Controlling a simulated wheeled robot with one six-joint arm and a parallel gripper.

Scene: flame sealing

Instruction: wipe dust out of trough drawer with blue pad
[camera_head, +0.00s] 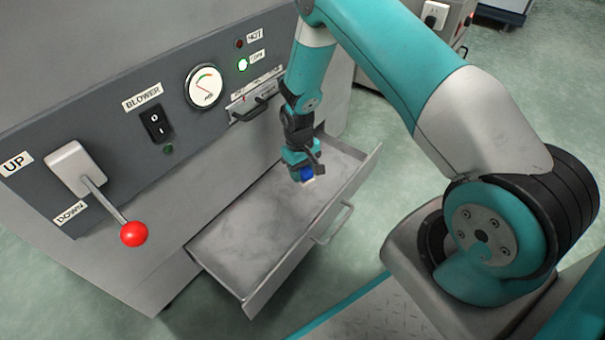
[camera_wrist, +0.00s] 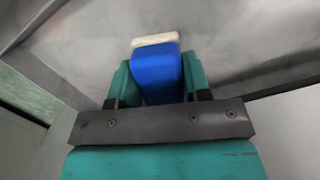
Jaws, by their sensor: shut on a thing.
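The trough drawer (camera_head: 243,245) is pulled out from the grey machine, and grey dust smudges show on its floor. My gripper (camera_head: 303,172) is over the far part of the drawer, pointing down. It is shut on the blue pad (camera_head: 307,174), which has a pale strip at its lower end. In the wrist view the blue pad (camera_wrist: 155,75) sits between the two teal fingers, its pale end towards the drawer floor (camera_wrist: 220,40). I cannot tell whether the pale end touches the floor.
The drawer's handle (camera_head: 334,222) is on its front wall. A lever with a red knob (camera_head: 133,233) sticks out at the left. The machine's panel carries a blower switch (camera_head: 156,124), a gauge (camera_head: 204,87) and a lit green lamp (camera_head: 242,65). The drawer's near-left part is clear.

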